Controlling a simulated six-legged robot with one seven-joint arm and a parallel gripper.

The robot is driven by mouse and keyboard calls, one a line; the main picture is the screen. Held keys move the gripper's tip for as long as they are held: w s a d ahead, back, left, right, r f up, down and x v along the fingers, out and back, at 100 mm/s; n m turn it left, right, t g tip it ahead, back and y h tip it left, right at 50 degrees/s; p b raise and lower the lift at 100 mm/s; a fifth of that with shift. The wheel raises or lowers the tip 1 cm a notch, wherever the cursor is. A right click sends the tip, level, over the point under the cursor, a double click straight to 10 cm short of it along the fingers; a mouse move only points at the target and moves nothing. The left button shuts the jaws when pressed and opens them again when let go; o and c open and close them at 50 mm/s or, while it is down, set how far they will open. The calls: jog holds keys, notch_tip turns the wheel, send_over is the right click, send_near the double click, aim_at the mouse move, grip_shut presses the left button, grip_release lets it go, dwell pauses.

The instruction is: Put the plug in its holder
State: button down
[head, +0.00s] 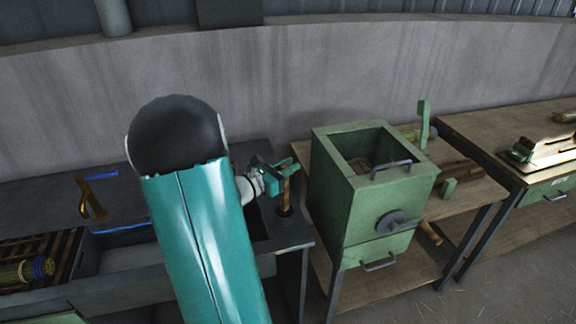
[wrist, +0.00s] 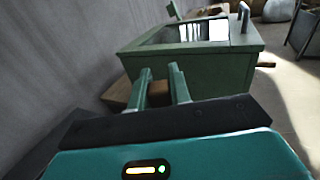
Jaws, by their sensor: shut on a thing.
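My gripper (head: 281,172) is at the end of my teal arm, over the right end of the dark counter. It is shut on an upright brown piece that looks like the plug (head: 285,192). The piece's lower end meets a dark round part (head: 285,211) at the counter top, which may be the holder. I cannot tell whether the plug is seated in it or just above it. In the wrist view the two green fingers (wrist: 161,86) point forward.
A green open-topped box (head: 372,190) with a round knob stands close to the right, on a wooden table. The dark counter (head: 40,249) runs left, with a brown handle (head: 92,200) and a slatted tray (head: 48,246). A grey wall (head: 300,85) is behind.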

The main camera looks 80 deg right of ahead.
jog(key=shift+f, duration=0.4)
jog(key=c, duration=1.6)
grip_release()
jog(key=shift+o, duration=0.2)
jog(key=shift+w, duration=0.1)
jog(key=v, duration=1.1)
